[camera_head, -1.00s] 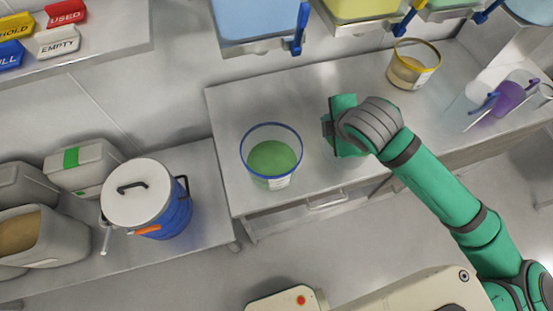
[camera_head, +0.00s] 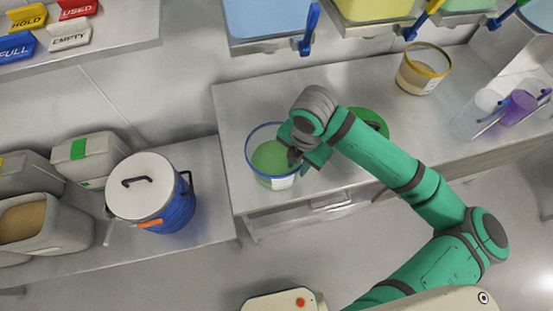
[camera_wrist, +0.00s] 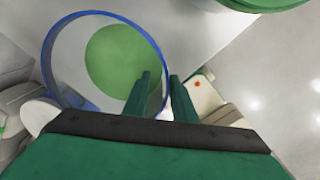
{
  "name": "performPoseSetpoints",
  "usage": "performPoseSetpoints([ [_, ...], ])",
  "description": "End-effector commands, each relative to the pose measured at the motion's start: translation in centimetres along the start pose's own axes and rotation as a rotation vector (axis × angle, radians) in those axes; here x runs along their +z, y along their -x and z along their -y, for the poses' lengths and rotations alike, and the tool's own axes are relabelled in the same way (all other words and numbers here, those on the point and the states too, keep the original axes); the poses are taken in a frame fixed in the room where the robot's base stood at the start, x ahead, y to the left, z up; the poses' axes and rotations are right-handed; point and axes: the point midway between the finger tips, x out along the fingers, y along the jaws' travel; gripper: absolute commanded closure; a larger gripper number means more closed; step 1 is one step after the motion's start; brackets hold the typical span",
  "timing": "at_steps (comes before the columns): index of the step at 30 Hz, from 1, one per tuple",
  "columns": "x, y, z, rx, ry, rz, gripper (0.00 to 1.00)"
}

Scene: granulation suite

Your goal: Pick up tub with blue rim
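The tub with blue rim (camera_head: 282,183) stands upright on the steel bench. It is clear, with green contents, and a white label shows on its front. In the wrist view its blue rim (camera_wrist: 54,42) fills the upper left. My gripper (camera_head: 295,158) is at the tub's right side. In the wrist view my gripper (camera_wrist: 163,78) has its fingers apart, one seemingly inside the tub and one outside, with the rim passing between them. Contact with the wall cannot be made out. My wrist hides part of the tub's right side in the head view.
A tub with yellow rim (camera_head: 424,70) stands at the back right of the bench (camera_head: 235,105). A round green item (camera_head: 374,118) lies behind my arm. A blue drum with white lid (camera_head: 172,207) stands left on a lower surface. Bins with coloured handles hang above.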

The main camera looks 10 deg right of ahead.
Motion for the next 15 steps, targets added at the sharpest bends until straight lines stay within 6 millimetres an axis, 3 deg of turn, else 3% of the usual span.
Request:
performPoseSetpoints([
  [7, -0.2, -1.7, 0.1, 0.0, -0.002, -0.002, 0.76],
  [15, -0.7, -5.2, 0.4, 0.0, -0.003, -0.002, 0.76],
])
